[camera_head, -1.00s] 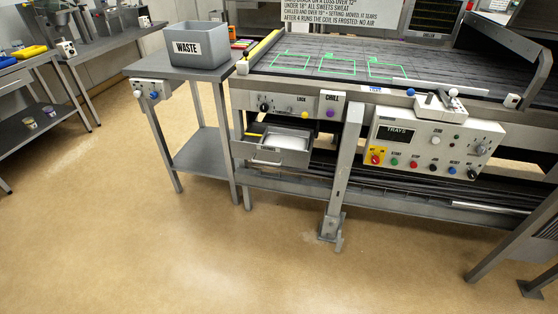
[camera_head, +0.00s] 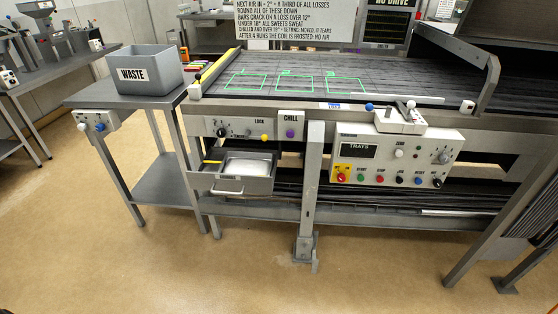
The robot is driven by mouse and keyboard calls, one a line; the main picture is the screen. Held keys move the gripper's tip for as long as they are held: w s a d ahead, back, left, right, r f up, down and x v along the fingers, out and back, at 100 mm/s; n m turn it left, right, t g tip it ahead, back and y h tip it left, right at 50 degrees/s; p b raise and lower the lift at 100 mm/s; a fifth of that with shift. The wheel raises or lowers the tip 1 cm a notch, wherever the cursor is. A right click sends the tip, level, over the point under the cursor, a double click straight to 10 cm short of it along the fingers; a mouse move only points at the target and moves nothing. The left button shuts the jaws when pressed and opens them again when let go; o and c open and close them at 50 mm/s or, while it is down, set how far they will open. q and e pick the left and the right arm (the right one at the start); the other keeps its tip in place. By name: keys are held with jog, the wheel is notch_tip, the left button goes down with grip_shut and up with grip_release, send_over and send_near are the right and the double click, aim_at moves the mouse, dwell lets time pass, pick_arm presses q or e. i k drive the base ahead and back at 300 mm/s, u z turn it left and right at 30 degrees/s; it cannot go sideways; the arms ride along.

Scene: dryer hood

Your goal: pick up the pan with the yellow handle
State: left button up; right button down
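An open grey drawer (camera_head: 238,186) sticks out below the left part of the machine's front panel. In it lies a pale, whitish pan-like shape (camera_head: 249,166). A short yellow bar (camera_head: 213,162) lies at the drawer's left side and looks like the pan's handle. I cannot clearly see where the bar joins the pan. Neither of my grippers is in view, and nothing touches the pan.
A grey WASTE bin (camera_head: 146,72) stands on a side table (camera_head: 125,97) left of the machine. A control box marked TRAYS (camera_head: 395,158) and a grey upright post (camera_head: 311,185) are right of the drawer. The tan floor (camera_head: 150,265) in front is clear.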

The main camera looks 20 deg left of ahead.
aim_at(236, 163)
jog(key=z, duration=0.1)
jog(key=i, duration=1.3)
jog(key=u, duration=0.6)
